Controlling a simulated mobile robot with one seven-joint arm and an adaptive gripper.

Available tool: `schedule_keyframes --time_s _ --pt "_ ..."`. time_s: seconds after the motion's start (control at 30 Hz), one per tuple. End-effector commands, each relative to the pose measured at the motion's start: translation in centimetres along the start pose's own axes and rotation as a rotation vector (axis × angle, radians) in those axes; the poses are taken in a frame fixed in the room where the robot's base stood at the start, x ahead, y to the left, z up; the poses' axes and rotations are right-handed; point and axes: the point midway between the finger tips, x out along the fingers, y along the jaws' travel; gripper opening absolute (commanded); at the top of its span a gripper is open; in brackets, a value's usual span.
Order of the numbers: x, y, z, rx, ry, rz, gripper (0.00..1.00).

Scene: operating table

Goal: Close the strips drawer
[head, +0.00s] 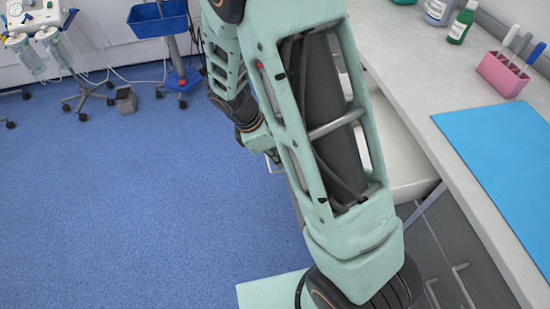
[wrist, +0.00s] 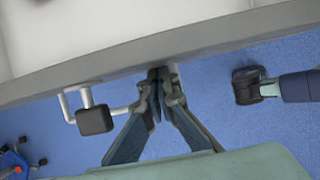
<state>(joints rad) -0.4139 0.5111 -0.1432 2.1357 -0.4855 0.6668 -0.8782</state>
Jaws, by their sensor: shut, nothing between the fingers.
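The strips drawer stands pulled out from under the counter in the head view, its pale inside (head: 405,165) partly behind my arm. In the wrist view its white interior (wrist: 100,22) and grey front panel (wrist: 225,38) cross the top. A pale metal bar handle (wrist: 68,106) sticks out below that panel. My gripper (wrist: 158,78) is shut and empty, with its fingertips beside the handle, close to the outer side of the drawer front. I cannot tell whether they touch it. In the head view my arm hides the fingertips. The drawer's contents are not visible.
The counter (head: 415,65) carries a blue mat (head: 500,150), a pink holder (head: 503,75) and bottles. Grey cabinet fronts with handles (head: 463,285) lie below it. Wheeled stands (head: 182,78) are at the back. The blue floor (head: 120,210) at left is clear.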

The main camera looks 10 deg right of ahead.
Motion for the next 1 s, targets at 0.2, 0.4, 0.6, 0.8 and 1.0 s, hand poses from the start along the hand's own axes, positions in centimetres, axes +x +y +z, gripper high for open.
schedule_keyframes --time_s 0.2,0.4,0.6,0.8,1.0 --pt "1.5 -0.1 4.0 0.008 -0.003 -0.005 0.00" --pt "3.4 -0.2 9.1 0.010 -0.004 -0.006 0.00" --pt "5.4 -0.2 14.3 0.010 -0.003 -0.006 0.00" --pt "7.5 -0.2 19.5 0.009 -0.003 -0.006 0.00" --pt "9.4 -0.3 24.7 0.008 -0.004 -0.006 0.00"
